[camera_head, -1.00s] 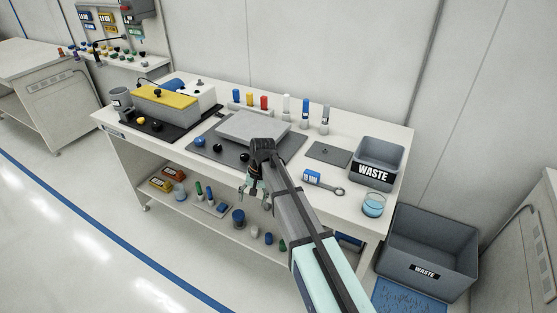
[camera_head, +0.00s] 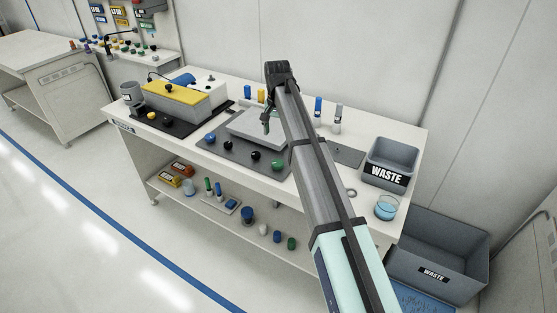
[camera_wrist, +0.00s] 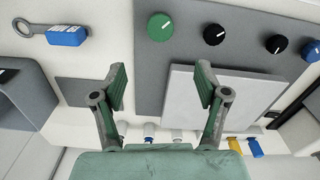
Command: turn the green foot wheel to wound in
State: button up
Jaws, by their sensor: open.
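The green foot wheel (camera_head: 276,167) is a round knob at the right end of a row of knobs along the front of a dark grey base plate (camera_head: 222,157). It also shows at the top of the wrist view, where the green foot wheel (camera_wrist: 160,27) has a short white line on its face. My gripper (camera_head: 267,123) is high over the light grey raised plate (camera_head: 245,128), behind the wheel and apart from it. In the wrist view my gripper (camera_wrist: 160,82) has its two fingers spread with nothing between them. No label around the wheel is readable.
Two black knobs (camera_wrist: 214,34) (camera_wrist: 276,44) and a blue knob (camera_wrist: 311,51) share the row. A ring-ended tool with a blue tag (camera_wrist: 67,36), a waste bin (camera_head: 390,163) and a beaker (camera_head: 386,207) stand to the right in the head view. Upright coloured cylinders (camera_head: 318,108) line the back.

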aim_at(278, 162)
notch_tip(278, 162, down, 13)
jog(key=p, duration=0.3)
jog(key=shift+f, duration=0.2)
jog(key=shift+c, duration=0.4)
jog(key=c, duration=1.1)
